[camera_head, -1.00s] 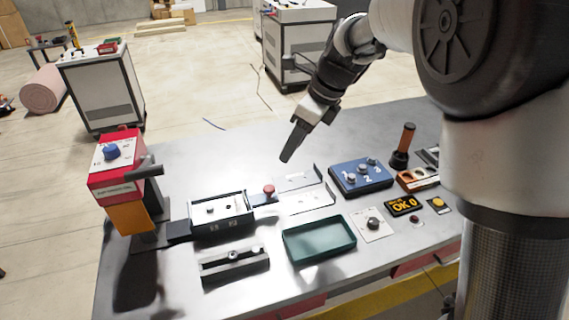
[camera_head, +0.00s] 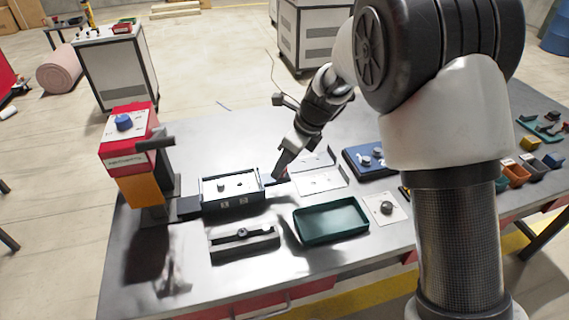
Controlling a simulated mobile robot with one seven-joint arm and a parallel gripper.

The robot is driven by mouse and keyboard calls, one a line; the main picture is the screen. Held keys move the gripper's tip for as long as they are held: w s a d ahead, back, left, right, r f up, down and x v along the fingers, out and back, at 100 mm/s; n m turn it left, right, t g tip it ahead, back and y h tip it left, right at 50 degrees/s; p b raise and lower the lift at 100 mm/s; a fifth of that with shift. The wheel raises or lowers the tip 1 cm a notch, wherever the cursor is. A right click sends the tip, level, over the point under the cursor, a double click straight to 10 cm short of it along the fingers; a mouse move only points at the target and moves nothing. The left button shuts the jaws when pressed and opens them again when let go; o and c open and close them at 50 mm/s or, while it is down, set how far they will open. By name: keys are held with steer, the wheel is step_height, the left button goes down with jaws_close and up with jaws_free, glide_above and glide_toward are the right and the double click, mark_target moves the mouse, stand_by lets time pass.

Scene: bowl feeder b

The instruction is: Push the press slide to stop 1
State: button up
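A red press (camera_head: 126,140) with a blue knob and an orange front stands at the left of the table.
A dark fixture (camera_head: 246,240) with a small knob and a green tray (camera_head: 331,222) lie in front. A white plate (camera_head: 320,182) and a blue button box (camera_head: 366,162) are on the right. My arm hides much of the table's right side.

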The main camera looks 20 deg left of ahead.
jaws_close()
steer(key=shift+a, duration=0.15)
steer(key=shift+s+a+r+p, duration=0.1)
steer(key=shift+s+a+p, duration=0.1)
steer(key=shift+p, duration=0.1)
steer(key=s+a+p, duration=0.2)
steer(key=a, duration=0.2)
steer(key=s+a+p, duration=0.3)
steer(key=a, duration=0.2)
steer(key=s+a+p, duration=0.3)
steer(key=a, duration=0.1)
steer(key=shift+s+a, duration=0.1)
steer(key=shift+a, duration=0.05)
steer(key=shift+s+a+p, duration=0.3)
steer(key=shift+a+p, duration=0.05)
steer(key=shift+a, duration=0.2)
jaws_free()
